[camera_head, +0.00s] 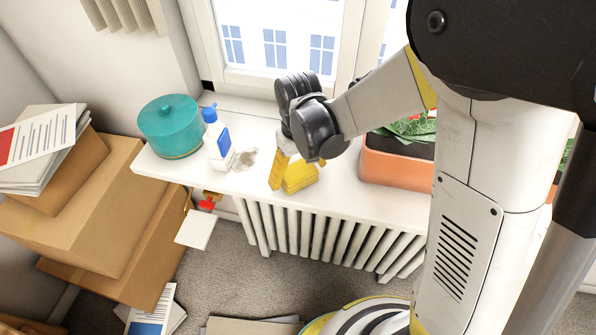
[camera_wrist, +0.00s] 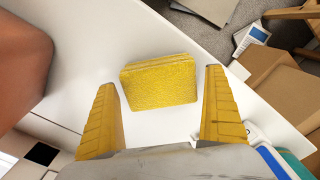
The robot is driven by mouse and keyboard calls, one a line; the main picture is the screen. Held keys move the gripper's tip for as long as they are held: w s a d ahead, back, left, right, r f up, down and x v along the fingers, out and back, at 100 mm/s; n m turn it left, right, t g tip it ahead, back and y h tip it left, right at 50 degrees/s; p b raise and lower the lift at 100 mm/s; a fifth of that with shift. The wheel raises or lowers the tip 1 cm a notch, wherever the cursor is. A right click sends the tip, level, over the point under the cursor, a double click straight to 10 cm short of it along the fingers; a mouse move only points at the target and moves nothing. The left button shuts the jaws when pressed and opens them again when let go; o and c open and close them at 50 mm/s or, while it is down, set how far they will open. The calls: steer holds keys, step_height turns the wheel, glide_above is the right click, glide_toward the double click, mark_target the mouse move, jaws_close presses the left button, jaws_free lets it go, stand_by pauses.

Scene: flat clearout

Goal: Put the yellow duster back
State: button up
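The yellow duster (camera_head: 301,180), a folded cloth pad, lies on the white windowsill shelf (camera_head: 345,196) above the radiator. In the wrist view the duster (camera_wrist: 160,82) lies ahead of my gripper, between the lines of its two yellow fingers. My gripper (camera_head: 298,174) points down over the duster with its fingers spread. In the wrist view a gap shows between the duster and each finger, and nothing is held. My gripper's dark knuckles hide part of the shelf behind the duster.
A white bottle with a blue cap (camera_head: 217,138) and a teal lidded pot (camera_head: 170,127) stand left on the shelf, near a greyish patch (camera_head: 245,159). A terracotta planter (camera_head: 396,165) stands right. Cardboard boxes (camera_head: 85,215) fill the left; the radiator (camera_head: 320,235) is below.

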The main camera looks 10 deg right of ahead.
mark_target(299, 170)
step_height(299, 170, up, 12)
steer(key=p, duration=0.5)
steer(key=s+d+r+m+t, duration=0.5)
steer(key=s+d+r+t, duration=0.2)
steer(key=s+d+r, duration=0.3)
steer(key=d, duration=0.3)
steer(key=shift+s+d, duration=0.25)
steer(key=shift+s, duration=0.15)
steer(key=shift+f+b, duration=0.3)
steer(key=shift+b, duration=0.2)
